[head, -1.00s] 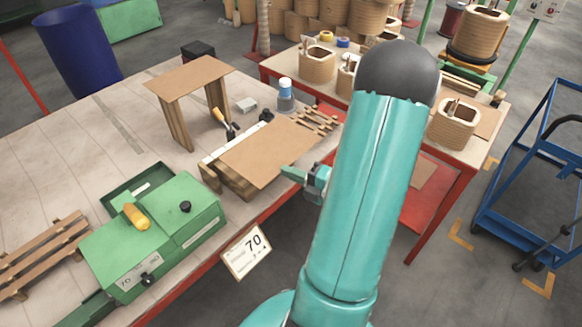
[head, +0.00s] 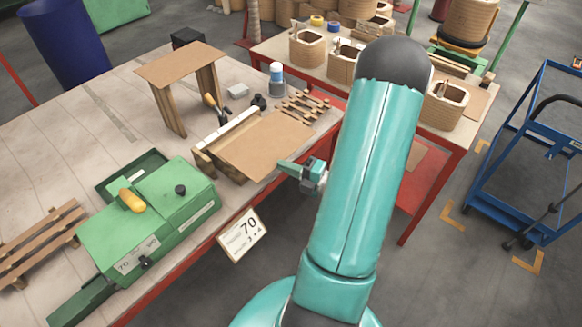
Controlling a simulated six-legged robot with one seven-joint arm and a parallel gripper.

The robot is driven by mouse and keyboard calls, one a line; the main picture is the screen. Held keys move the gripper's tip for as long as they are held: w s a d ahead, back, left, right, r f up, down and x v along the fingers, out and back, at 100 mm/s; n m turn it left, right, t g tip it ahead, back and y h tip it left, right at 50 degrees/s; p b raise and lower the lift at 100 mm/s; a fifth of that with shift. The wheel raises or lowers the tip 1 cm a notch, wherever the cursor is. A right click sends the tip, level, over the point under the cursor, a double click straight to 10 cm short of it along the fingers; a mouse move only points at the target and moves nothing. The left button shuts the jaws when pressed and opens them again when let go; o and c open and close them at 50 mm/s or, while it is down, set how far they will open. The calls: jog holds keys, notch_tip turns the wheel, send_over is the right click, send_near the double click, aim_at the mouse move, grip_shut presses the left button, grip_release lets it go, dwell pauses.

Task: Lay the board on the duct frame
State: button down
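A thin brown board (head: 265,146) lies nearly flat over a low wooden frame (head: 203,160) near the front edge of the workbench. I take this low frame to be the duct frame. Its wooden bars show at the board's left and front left, and a pale strip runs along its back left side. The rest of it is hidden under the board. My gripper (head: 284,165) is at the board's right front edge, its tip meeting or overlapping that edge. The fingers are too small and seen too much from the side to tell their opening.
A taller wooden stand with a brown top (head: 180,63) is behind left. A green machine (head: 150,215) is at front left. A bottle (head: 277,78), slatted wood pieces (head: 303,104) and a dark-headed tool are behind the board. A coil table is at the right.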

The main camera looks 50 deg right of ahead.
jog(key=shift+w+a+f, duration=0.1)
jog(key=shift+w+f, duration=0.5)
jog(key=shift+w, duration=0.35)
jog(key=shift+w+d+f, duration=0.1)
jog(key=shift+w+f, duration=0.5)
jog(key=shift+w, duration=0.35)
jog(key=shift+w+a+f, duration=0.1)
jog(key=shift+w+f, duration=0.5)
jog(key=shift+w, duration=0.35)
jog(key=shift+x, duration=0.8)
jog(key=shift+f, duration=0.15)
jog(key=c, duration=1.6)
grip_release()
jog(key=v, duration=1.4)
jog(key=shift+a, duration=0.15)
jog(key=shift+w, duration=0.1)
